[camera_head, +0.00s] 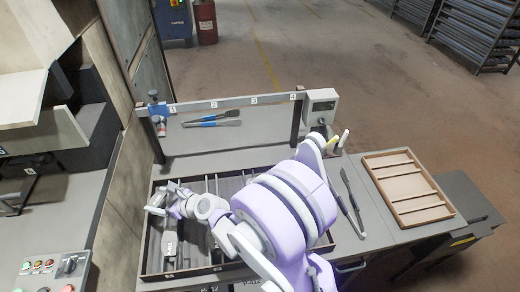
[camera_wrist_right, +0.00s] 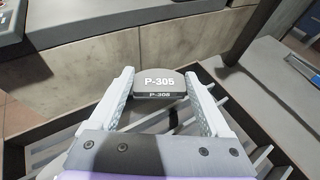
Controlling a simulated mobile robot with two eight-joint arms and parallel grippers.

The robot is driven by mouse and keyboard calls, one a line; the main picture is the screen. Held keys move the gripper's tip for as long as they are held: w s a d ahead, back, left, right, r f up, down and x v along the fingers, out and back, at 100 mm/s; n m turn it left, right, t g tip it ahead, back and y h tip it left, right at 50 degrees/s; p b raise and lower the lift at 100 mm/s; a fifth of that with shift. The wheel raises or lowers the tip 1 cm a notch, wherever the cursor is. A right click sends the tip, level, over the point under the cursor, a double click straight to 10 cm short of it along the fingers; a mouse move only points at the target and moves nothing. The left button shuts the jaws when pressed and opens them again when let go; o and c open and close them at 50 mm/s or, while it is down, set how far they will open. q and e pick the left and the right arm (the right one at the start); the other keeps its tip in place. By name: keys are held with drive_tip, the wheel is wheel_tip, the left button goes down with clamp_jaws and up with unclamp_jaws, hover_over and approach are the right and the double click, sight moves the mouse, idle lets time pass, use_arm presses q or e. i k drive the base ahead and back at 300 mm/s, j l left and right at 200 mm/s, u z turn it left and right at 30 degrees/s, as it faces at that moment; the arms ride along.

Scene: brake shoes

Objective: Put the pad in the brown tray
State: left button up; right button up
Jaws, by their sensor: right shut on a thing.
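The pad (camera_wrist_right: 160,84), a dark grey piece lettered P-305, shows in the right wrist view between the two white fingers of my right gripper (camera_wrist_right: 160,100), which is shut on it. In the head view my right gripper (camera_head: 156,204) is over the left part of the slatted dark rack; the pad is too small there to make out clearly. The brown tray (camera_head: 408,187), a shallow wooden frame with crossbars, lies at the right end of the bench and looks empty. My left gripper is not in view.
The slatted rack (camera_head: 147,245) holds a grey part (camera_head: 170,246) at its left. Long dark tools (camera_head: 352,203) lie between rack and tray. My right arm covers the rack's middle.

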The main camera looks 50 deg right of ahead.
sight(428, 199)
drive_tip(key=k+l, duration=0.25)
drive_tip(key=l, duration=0.15)
drive_tip(key=k+l+z, duration=0.1)
drive_tip(key=k+l, duration=0.4)
drive_tip(key=l, duration=0.25)
drive_tip(key=k+l, duration=0.2)
drive_tip(key=l, duration=0.2)
drive_tip(key=k+l+z, duration=0.1)
drive_tip(key=k+l, duration=0.15)
drive_tip(key=l, duration=0.15)
drive_tip(key=k+l, duration=0.2)
drive_tip(key=l, duration=0.2)
drive_tip(key=k+l+z, duration=0.1)
drive_tip(key=k+l, duration=0.15)
drive_tip(key=l, duration=0.2)
